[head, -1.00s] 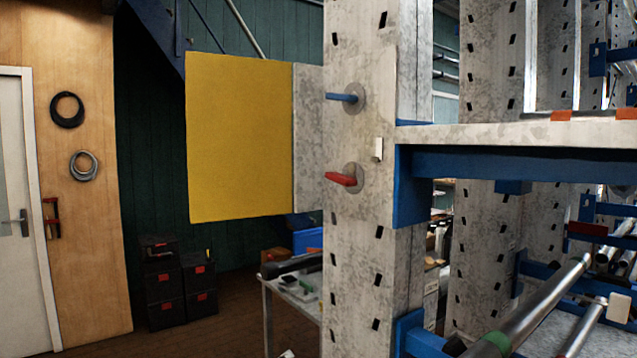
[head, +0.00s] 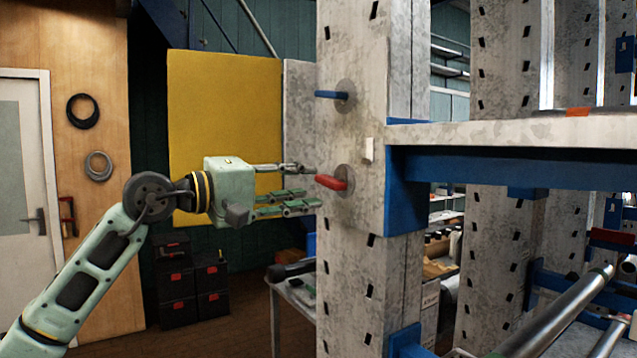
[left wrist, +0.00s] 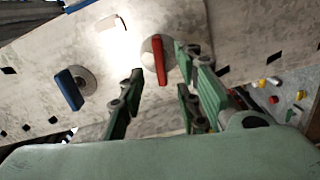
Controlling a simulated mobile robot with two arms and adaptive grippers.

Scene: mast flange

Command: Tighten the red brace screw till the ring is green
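The red brace screw (head: 332,183) is a red bar handle on a round grey ring (head: 345,177), on the face of the grey metal post. My left gripper (head: 318,187) is open, with its fingertips close to the red handle from the left. In the left wrist view the red handle (left wrist: 160,61) stands ahead of the fingers, between their tips or just beyond them; contact cannot be told. The ring shows grey, not green. A blue bar handle (head: 331,95) on a similar ring sits above the red one. My right gripper is not in view.
A yellow panel (head: 225,120) is fixed to the post's left, behind my left arm. A blue beam (head: 500,168) with a pale shelf runs right from the post. A small white block (head: 368,150) sits on the post.

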